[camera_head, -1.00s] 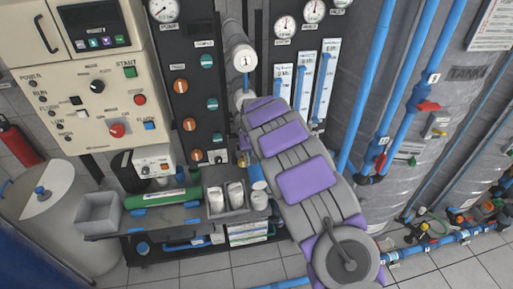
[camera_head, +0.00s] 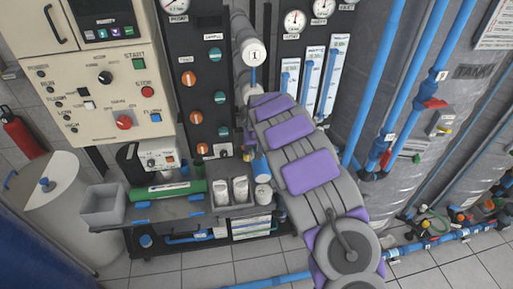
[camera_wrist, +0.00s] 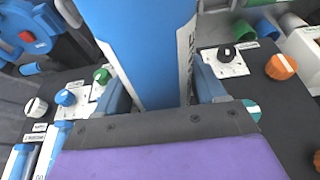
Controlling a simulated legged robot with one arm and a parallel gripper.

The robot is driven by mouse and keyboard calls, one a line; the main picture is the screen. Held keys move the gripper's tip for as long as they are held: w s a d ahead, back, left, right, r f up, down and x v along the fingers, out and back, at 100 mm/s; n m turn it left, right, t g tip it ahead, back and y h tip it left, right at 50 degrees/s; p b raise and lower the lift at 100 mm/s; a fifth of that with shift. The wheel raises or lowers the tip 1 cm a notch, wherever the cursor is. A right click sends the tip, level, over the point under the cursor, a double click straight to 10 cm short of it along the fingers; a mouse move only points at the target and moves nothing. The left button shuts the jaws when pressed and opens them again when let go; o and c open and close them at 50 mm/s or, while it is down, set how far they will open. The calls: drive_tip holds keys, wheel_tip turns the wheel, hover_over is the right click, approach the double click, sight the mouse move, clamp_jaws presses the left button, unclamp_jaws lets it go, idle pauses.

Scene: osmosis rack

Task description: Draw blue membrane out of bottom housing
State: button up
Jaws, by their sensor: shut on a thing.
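The blue membrane (camera_wrist: 145,50) is a blue cylinder with a white lettered band along its side. In the wrist view it runs from the top edge down between my fingers. My gripper (camera_wrist: 160,90) is shut on it, with a finger against each side. In the head view a white housing end marked 1 (camera_head: 254,54) shows above my arm, and another white housing end (camera_head: 248,92) shows lower, partly covered by my arm. My gripper's fingertips are hidden there. I cannot tell how much of the membrane is inside a housing.
A black panel with orange and teal knobs (camera_head: 190,78) stands left of the housings. Gauges and flow meters (camera_head: 313,80) are close on the right. Below is a shelf with a grey bin (camera_head: 103,205), a green cylinder (camera_head: 165,190) and white containers. Tanks with blue pipes (camera_head: 395,120) stand at right.

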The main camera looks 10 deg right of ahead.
sight(265, 170)
drive_tip(key=shift+d+f, duration=0.15)
drive_tip(key=shift+d, duration=0.2)
drive_tip(key=c, duration=0.4)
drive_tip(key=shift+s+a, duration=0.15)
drive_tip(key=shift+s, duration=0.4)
drive_tip(key=shift+c, duration=0.2)
drive_tip(key=shift+s+b, duration=0.5)
drive_tip(key=shift+s, duration=1)
drive_tip(key=shift+s+b, duration=0.9)
drive_tip(key=shift+s, duration=1.3)
drive_tip(key=shift+s+b, duration=0.55)
drive_tip(key=shift+s, duration=1.5)
